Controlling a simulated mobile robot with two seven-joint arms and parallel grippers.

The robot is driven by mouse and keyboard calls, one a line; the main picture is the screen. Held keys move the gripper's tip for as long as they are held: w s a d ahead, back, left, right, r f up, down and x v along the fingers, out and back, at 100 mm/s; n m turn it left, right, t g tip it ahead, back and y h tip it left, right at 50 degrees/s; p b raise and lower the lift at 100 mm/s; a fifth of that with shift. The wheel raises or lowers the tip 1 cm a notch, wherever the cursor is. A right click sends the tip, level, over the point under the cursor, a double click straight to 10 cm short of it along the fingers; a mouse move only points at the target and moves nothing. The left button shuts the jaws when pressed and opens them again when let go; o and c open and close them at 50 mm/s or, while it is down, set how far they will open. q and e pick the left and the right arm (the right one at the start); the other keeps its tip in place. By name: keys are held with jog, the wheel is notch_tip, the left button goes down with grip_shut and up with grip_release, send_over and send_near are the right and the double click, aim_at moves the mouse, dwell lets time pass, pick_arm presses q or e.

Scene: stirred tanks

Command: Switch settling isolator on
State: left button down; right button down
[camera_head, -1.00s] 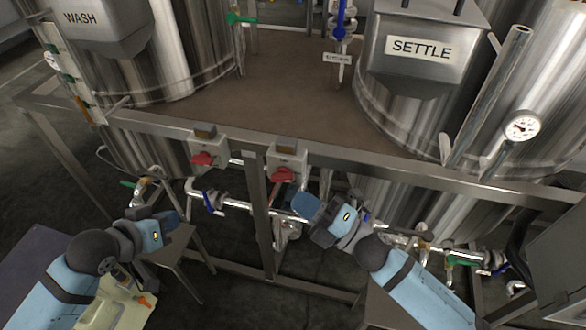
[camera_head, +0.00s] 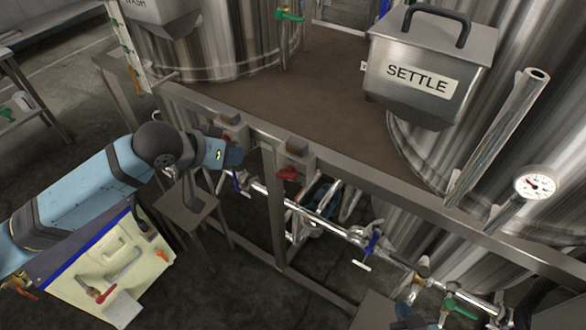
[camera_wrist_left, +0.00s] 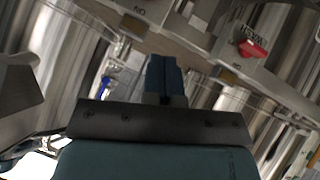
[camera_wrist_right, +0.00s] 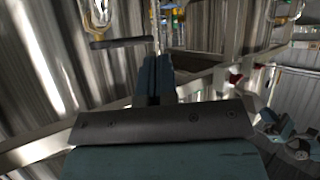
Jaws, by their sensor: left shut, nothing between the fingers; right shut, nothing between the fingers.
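Two grey isolator boxes hang on the front rail. The right box (camera_head: 297,158), nearer the SETTLE tank (camera_head: 418,82), has a red handle (camera_head: 287,174); a red handle (camera_wrist_left: 252,48) also shows in the left wrist view. The left box (camera_head: 233,132) is partly covered by my left gripper (camera_head: 236,157), so its handle is mostly hidden. I cannot read which box is the settling one. My left gripper is shut and empty, close in front of the left box. My right gripper (camera_wrist_right: 155,78) is shut and empty in the right wrist view; I cannot make it out surely in the head view.
The steel front rail (camera_head: 370,185) runs across the scene. Below it are pipes with blue-handled (camera_head: 373,243) and green-handled (camera_head: 460,305) valves. A gauge (camera_head: 535,184) is at the right.

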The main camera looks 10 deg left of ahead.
pick_arm(q)
jog(key=shift+w+d+r, duration=0.15)
jog(key=shift+d+r, duration=0.2)
pick_arm(e)
jog(key=shift+s+d+f+m+g, duration=0.2)
jog(key=shift+s+d+f+m, duration=0.15)
jog(key=shift+s, duration=0.15)
jog(key=shift+s+d+f+m+g, duration=0.25)
jog(key=shift+s+d+f, duration=0.1)
jog(key=shift+s, duration=0.15)
pick_arm(q)
send_over(281, 172)
jog(key=s+a, duration=0.1)
jog(key=a, duration=0.2)
notch_tip(281, 172, down, 7)
jog(key=shift+s+d+f+p, duration=0.15)
jog(key=shift+d+f, duration=0.1)
jog(key=shift+f, duration=0.35)
jog(key=shift+s+d+f+p, duration=0.15)
jog(key=shift+d+f+p, duration=0.1)
jog(key=shift+f, duration=0.35)
jog(key=shift+s+d+f+p, duration=0.15)
jog(key=shift+d+f, duration=0.1)
jog(key=shift+f, duration=0.35)
pick_arm(e)
jog(key=shift+r, duration=0.5)
